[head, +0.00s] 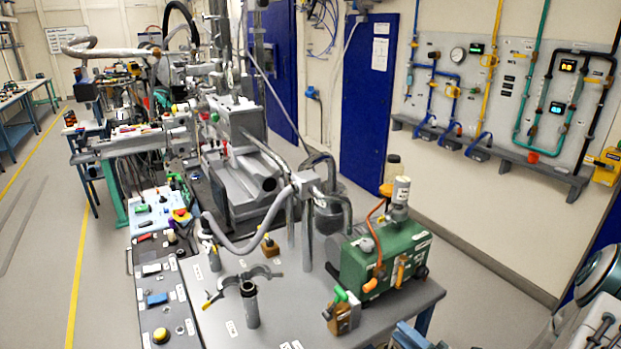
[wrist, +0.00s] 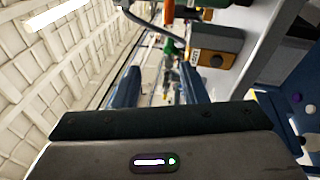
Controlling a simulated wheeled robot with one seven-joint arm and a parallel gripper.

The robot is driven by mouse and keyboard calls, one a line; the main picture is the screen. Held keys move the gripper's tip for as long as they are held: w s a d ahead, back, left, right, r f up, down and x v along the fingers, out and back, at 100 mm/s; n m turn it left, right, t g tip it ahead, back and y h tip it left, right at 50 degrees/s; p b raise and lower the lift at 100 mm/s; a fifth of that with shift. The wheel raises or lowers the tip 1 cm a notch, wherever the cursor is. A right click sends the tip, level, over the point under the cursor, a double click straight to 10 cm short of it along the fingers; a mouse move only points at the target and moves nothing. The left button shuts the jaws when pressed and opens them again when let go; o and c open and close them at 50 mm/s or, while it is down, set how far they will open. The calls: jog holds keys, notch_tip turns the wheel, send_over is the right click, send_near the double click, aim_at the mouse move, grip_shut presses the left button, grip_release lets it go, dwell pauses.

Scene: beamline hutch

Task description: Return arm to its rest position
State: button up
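My gripper (wrist: 160,80) shows in the wrist view as two blue fingers standing well apart. Nothing is seen held between them; the space shows distant, blurred equipment. In the head view, part of my arm (head: 598,318) is at the lower right edge. A blue part (head: 412,337) at the bottom edge, beside the bench's front right, may be my gripper, but it is mostly cut off. The wrist view is turned sideways, with the white ceiling (wrist: 50,60) on its left.
A grey bench (head: 285,325) carries a green pump (head: 385,258), a brass valve block (head: 343,315) and a dark upright tube (head: 250,305). A tan box (wrist: 215,60) is close to the fingers in the wrist view. Floor (head: 480,270) right of the bench is clear.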

jog(key=s+a+r+n+g, duration=0.2)
jog(key=s+a+n+g, duration=0.15)
jog(key=n+g, duration=0.4)
jog(key=s+a+r+n+g+h, duration=0.1)
jog(key=s+a+r+n+g, duration=0.25)
jog(key=n, duration=0.65)
jog(key=s+a+r+n+g, duration=0.1)
jog(key=s+a+n+g, duration=0.2)
jog(key=a+n+g, duration=0.45)
jog(key=s+d+r+n+t+h, duration=0.1)
jog(key=d+r+n+t+h, duration=0.1)
jog(key=n, duration=0.8)
jog(key=s+d+r+n+t+h, duration=0.1)
jog(key=d+r+n+t+h, duration=0.2)
jog(key=r+n+h, duration=0.4)
jog(key=n+t+h, duration=0.1)
jog(key=n+h, duration=0.1)
jog(key=n, duration=0.1)
jog(key=shift+d+r, duration=0.15)
jog(key=shift+d, duration=0.2)
jog(key=shift+s, duration=0.1)
jog(key=shift+c, duration=0.3)
